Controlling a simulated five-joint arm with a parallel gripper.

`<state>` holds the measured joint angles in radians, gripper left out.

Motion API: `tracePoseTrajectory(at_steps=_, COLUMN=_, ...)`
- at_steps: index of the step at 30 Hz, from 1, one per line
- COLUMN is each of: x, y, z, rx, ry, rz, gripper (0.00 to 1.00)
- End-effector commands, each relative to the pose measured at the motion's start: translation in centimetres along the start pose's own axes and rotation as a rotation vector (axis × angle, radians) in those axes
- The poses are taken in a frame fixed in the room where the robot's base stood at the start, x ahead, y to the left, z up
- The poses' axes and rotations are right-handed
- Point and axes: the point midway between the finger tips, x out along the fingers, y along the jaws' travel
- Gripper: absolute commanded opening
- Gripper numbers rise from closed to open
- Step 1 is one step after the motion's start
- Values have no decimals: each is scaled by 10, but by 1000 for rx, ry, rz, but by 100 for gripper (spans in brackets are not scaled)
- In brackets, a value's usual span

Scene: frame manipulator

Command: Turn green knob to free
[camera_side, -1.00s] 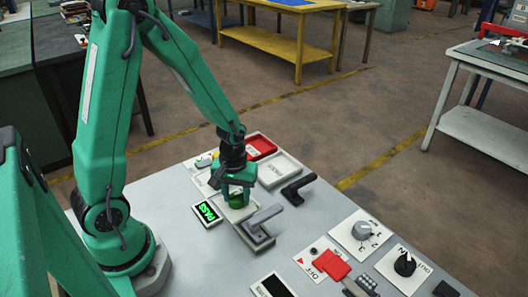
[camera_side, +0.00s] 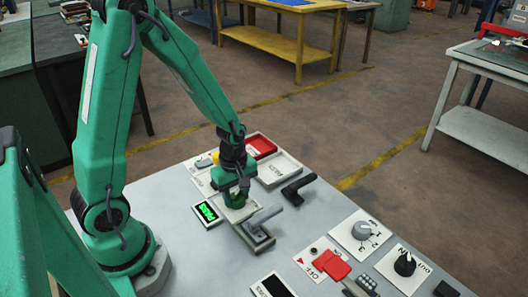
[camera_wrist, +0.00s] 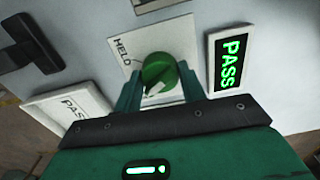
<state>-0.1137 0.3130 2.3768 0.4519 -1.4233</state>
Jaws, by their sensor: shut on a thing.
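The green knob (camera_wrist: 160,73) sits on a white plate (camera_wrist: 183,32) in the wrist view, with a white pointer mark on its face. The word HELD shows on the plate near the knob. My gripper (camera_wrist: 158,88) is shut on the knob, one finger on each side. In the side view, my gripper (camera_side: 237,198) is low over the panel and the knob (camera_side: 238,203) is partly hidden by it. The FREE label cannot be made out.
A display (camera_side: 207,212) beside the knob reads PASS in green. A grey lever (camera_side: 264,217) and a black lever (camera_side: 298,190) stand close by. A red tray (camera_side: 261,146) and a white tray (camera_side: 280,169) lie behind. Dials and a red switch are at the right.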

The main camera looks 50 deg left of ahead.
Motion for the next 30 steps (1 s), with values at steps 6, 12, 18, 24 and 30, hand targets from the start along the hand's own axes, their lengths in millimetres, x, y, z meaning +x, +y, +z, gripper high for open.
tracePoseTrajectory(at_steps=6, x=-1, y=0, z=-1, rx=-48, ry=0, rz=1, gripper=18)
tracePoseTrajectory(at_steps=12, x=-1, y=0, z=-1, rx=-53, ry=0, rz=1, gripper=18)
tracePoseTrajectory(at_steps=18, x=-1, y=0, z=-1, rx=-53, ry=0, rz=1, gripper=44)
tracePoseTrajectory(at_steps=24, x=-1, y=0, z=0, rx=-51, ry=0, rz=1, gripper=62)
tracePoseTrajectory(at_steps=30, x=-1, y=0, z=0, rx=-49, ry=0, rz=0, gripper=62)
